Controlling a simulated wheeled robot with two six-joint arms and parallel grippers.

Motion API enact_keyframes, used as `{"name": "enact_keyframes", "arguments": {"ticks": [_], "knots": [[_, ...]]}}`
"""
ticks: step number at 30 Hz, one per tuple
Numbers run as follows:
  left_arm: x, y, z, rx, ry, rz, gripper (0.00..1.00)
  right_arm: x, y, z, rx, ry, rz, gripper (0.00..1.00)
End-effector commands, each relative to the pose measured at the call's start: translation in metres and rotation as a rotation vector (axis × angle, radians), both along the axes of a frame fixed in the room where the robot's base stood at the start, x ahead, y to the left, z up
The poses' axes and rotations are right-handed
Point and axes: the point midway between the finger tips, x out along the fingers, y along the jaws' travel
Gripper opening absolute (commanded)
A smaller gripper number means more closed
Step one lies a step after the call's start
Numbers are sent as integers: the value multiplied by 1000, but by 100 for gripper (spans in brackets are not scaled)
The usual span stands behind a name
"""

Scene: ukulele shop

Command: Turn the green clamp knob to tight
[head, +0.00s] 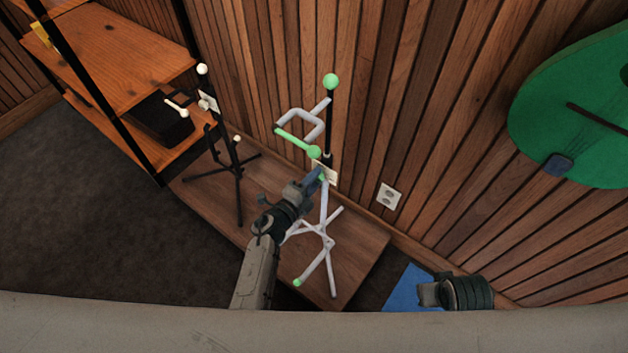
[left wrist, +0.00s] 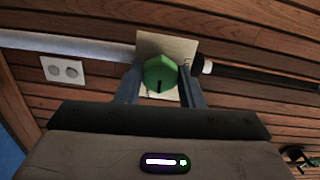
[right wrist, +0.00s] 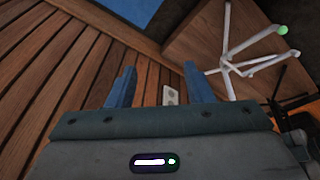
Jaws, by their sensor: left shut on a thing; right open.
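The green clamp knob (left wrist: 160,74) sits between the fingers of my left gripper (left wrist: 159,82) in the left wrist view, with a short dark mark on its face. A cream plate (left wrist: 165,46) shows behind it; no lettering can be read. In the head view my left gripper (head: 316,182) is shut on the knob (head: 323,177), low on the grey and green stand (head: 325,210), and largely hides it. My right gripper (head: 430,292) is open and empty at the lower right; its spread fingers also show in the right wrist view (right wrist: 158,74).
The stand is on a low wooden platform (head: 365,250) against a slatted wall (head: 430,110) with a socket (head: 389,196). A black stand (head: 233,160) is to its left, beside a wooden shelf (head: 130,55). A green ukulele body (head: 580,110) hangs at right.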

Motion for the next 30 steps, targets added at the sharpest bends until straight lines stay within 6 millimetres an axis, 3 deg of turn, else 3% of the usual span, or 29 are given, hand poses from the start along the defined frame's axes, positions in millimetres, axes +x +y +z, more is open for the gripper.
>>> {"name": "enact_keyframes", "arguments": {"ticks": [16, 30], "knots": [[0, 0, -1, 206, -148, 0, 12, -1, 0, 29, -8, -28, 9, 47], [0, 0, -1, 221, -159, 0, 12, -3, 0, 30, -7, -23, 9, 47]]}}
